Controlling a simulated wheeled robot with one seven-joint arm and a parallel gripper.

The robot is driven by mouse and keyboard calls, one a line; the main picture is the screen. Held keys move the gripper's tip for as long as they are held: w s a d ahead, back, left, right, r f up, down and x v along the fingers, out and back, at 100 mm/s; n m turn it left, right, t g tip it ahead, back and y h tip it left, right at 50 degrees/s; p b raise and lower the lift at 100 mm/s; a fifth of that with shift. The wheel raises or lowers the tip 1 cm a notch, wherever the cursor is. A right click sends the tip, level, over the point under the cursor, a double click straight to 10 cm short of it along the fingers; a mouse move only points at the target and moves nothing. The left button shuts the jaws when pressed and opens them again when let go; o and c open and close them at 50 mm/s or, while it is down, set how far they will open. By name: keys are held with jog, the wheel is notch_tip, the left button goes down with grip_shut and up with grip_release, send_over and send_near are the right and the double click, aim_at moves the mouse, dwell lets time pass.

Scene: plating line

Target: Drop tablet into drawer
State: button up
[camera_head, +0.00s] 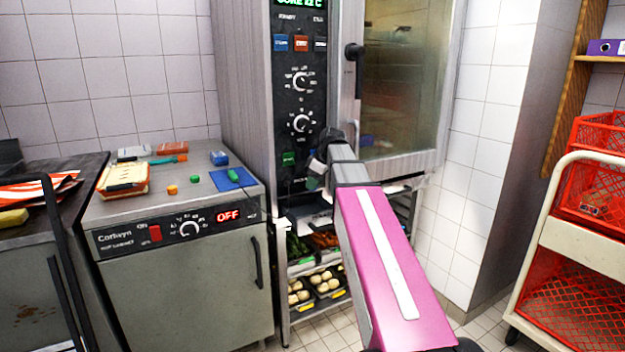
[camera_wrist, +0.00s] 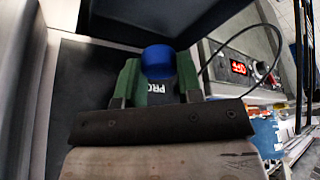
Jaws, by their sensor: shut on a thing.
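My gripper (camera_wrist: 158,78) has green fingers. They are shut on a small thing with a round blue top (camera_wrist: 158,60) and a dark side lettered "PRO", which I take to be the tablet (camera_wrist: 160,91). In the head view my gripper (camera_head: 316,172) is small and partly hidden by my arm, at the lower front of the tall oven. In the wrist view a dark recessed surface with a grey rim (camera_wrist: 38,110) lies below and left of the fingers; it may be the open drawer, but I cannot tell surely. My arm hides part of that area in the head view.
A low cabinet (camera_head: 190,285) with an "OFF" display stands left of the oven (camera_head: 240,80), with small items on top. A rack (camera_head: 300,265) with food trays is under the oven. A cart with red crates (camera_head: 590,195) stands at right. Floor shows between.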

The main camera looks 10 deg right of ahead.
jog(key=shift+f, duration=2.4)
jog(key=o, duration=1)
jog(key=shift+r, duration=0.1)
jog(key=v, duration=1)
jog(key=shift+s+d+r, duration=0.15)
jog(key=shift+r, duration=0.15)
